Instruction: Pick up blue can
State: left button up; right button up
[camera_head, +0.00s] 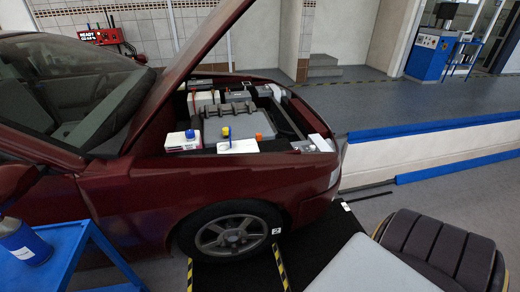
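The blue can (18,243) stands at the far lower left, on or at a blue table (62,243). It has a blue body with a white label, and its left side is cut off by the picture's edge. Neither of my grippers is in view, and nothing is seen touching the can.
A dark red car (150,195) with its hood up fills the middle left. A dark ribbed padded shape (440,245) is at lower right. Grey floor (350,105) lies open beyond a low blue-topped wall (430,148).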

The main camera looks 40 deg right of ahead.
aim_at(16, 236)
jog(key=z, duration=1.1)
jog(key=u, duration=1.8)
